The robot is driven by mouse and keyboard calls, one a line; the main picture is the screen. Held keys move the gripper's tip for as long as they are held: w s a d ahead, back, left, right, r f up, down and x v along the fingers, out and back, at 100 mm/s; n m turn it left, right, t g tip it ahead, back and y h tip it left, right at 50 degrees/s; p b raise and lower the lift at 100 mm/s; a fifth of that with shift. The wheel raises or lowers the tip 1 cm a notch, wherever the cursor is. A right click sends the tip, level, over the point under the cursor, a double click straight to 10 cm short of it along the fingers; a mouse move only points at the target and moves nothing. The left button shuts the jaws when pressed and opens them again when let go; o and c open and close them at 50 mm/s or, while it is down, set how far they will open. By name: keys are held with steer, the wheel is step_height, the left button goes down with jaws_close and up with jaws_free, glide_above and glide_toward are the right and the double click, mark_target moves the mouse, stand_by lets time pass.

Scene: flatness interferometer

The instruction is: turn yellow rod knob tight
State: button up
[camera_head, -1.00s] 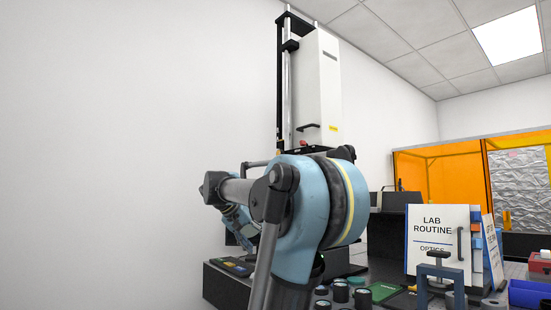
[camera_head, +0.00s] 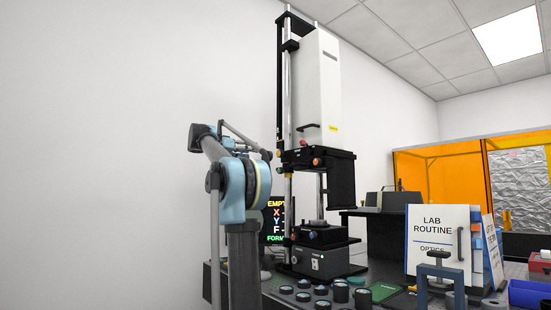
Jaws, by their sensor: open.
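The interferometer column (camera_head: 319,85) stands on the bench with a white upper housing and a vertical metal rod (camera_head: 288,205) on its left. Small coloured knobs sit at the dark mid-height carriage: an orange-red one (camera_head: 317,162) on its front and an orange one (camera_head: 280,153) near the rod. I cannot make out which knob is the yellow rod knob. My gripper (camera_head: 266,155) is small and partly hidden by my arm, just left of the rod at about carriage height. It is open; I see nothing held in it. Whether it touches a knob is unclear.
A dark screen (camera_head: 277,220) with coloured letters stands behind my arm. Several round dark optics (camera_head: 304,297) lie on the bench front. A lab routine binder (camera_head: 436,235) and a blue-grey clamp frame (camera_head: 440,272) stand at right. Orange panels (camera_head: 437,176) are behind.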

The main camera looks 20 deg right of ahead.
glide_toward(278, 153)
steer(key=x, duration=0.9)
steer(key=shift+d+f, duration=0.1)
steer(key=shift+c, duration=0.5)
steer(key=c, duration=1)
